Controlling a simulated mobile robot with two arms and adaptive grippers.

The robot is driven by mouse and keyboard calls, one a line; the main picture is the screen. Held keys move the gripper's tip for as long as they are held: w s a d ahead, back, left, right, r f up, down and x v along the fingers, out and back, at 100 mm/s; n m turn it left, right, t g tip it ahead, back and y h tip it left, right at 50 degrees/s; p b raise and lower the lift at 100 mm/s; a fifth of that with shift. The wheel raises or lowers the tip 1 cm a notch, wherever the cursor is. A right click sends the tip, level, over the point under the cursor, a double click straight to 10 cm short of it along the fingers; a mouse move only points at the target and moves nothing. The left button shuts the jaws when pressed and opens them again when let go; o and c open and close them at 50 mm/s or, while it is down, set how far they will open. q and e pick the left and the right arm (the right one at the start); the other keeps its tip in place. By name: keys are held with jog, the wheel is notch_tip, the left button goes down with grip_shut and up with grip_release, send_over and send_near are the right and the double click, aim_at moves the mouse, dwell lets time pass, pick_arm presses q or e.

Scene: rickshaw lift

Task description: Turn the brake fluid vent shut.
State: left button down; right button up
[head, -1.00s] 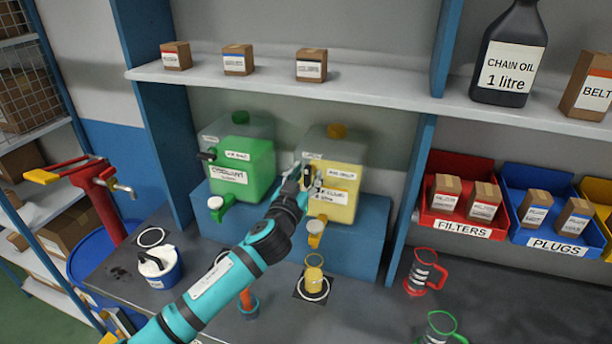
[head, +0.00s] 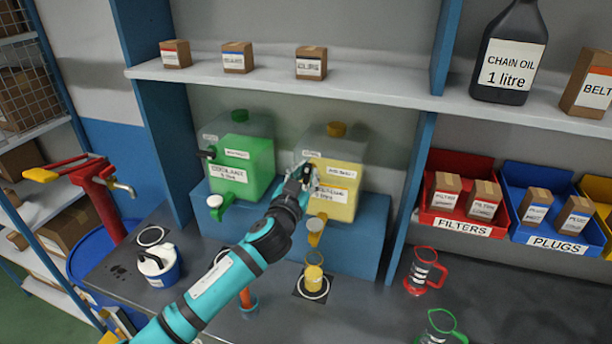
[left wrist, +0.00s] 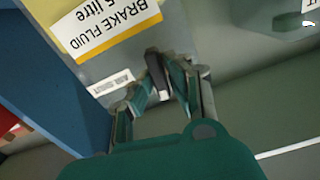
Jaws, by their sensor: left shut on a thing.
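The brake fluid tank (head: 345,150), clear with yellow fluid in it, stands on a blue step. Its label shows in the left wrist view (left wrist: 105,25), with a small air-shut label below it. My left gripper (head: 306,174) is at the tank's upper left front. It is shut on the dark vent handle (left wrist: 156,64), which sits between the fingers in the left wrist view. The gripper hides the vent in the head view. Below the tank's yellow tap (head: 316,226) stands a small jug (head: 313,278) with yellow fluid. My right gripper is out of view.
A green coolant tank (head: 240,150) stands close on the left, with its own dark vent handle (head: 207,153). A shelf (head: 400,97) runs above. A red jug (head: 422,272) and a green jug (head: 440,328) stand at the right front.

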pick_arm(q)
jog(key=m, duration=0.3)
jog(key=shift+d, duration=0.1)
jog(key=m, duration=0.5)
jog(key=shift+f, duration=0.1)
jog(key=m, duration=0.4)
jog(key=shift+d+f, duration=0.1)
jog(key=shift+s+f+m, duration=0.1)
jog(key=shift+f+m, duration=0.05)
jog(key=shift+m, duration=1.95)
jog(key=c, duration=1.3)
grip_release()
